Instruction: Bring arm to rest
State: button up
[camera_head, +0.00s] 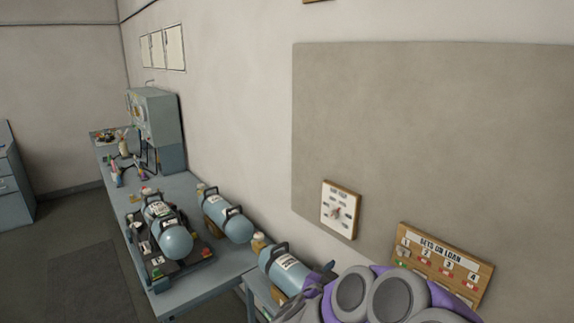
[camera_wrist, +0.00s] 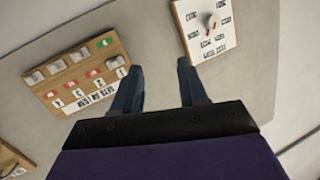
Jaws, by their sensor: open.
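My arm (camera_head: 392,293), grey and purple, shows at the bottom right of the head view, in front of the wall and the right end of the benches. In the wrist view my gripper (camera_wrist: 158,66) is open, its two dark fingers apart with nothing between them. The fingers point toward the grey wall panel (camera_wrist: 155,35). A white dial board (camera_wrist: 205,45) is by the right finger and a wooden tag board (camera_wrist: 75,65) is left of the left finger. Both boards appear upside down there. How far the fingertips are from the wall is hard to tell.
In the head view the "SETS ON LOAN" board (camera_head: 440,262) and dial board (camera_head: 341,210) are near my arm. A blue cylinder (camera_head: 285,268) lies close left of it. More cylinders (camera_head: 228,218) lie on the bench (camera_head: 205,286). Floor (camera_head: 70,275) is clear at left.

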jog(key=s+a+r+n+y+b, duration=0.1)
jog(key=s+a+n+y, duration=0.15)
jog(key=a+y, duration=0.4)
jog(key=s+a+r+n+y+b, duration=0.1)
jog(key=a+r+n+y+b, duration=0.1)
jog(key=a+n+y, duration=0.35)
jog(key=s+a+f+n+g+y+b, duration=0.1)
jog(key=s+a+f+g, duration=0.15)
jog(key=s, duration=0.35)
jog(key=s+a+f+n+g+y, duration=0.1)
jog(key=s+g, duration=0.2)
jog(key=s, duration=0.3)
jog(key=s+d+f+g+h+b, duration=0.1)
jog(key=s+d+f+g, duration=0.1)
jog(key=s+d, duration=0.3)
jog(key=s+d+f+g+h+b, duration=0.1)
jog(key=s+d+g, duration=0.3)
jog(key=s, duration=1)
jog(key=s+d+f+m+g+h+b, duration=0.1)
jog(key=s+d+f+g+h, duration=0.1)
jog(key=s+d, duration=0.4)
jog(key=s+g+h, duration=0.1)
jog(key=s, duration=0.2)
jog(key=shift+s+f+g, duration=0.2)
jog(key=shift+f+g, duration=0.15)
jog(key=shift+f, duration=0.05)
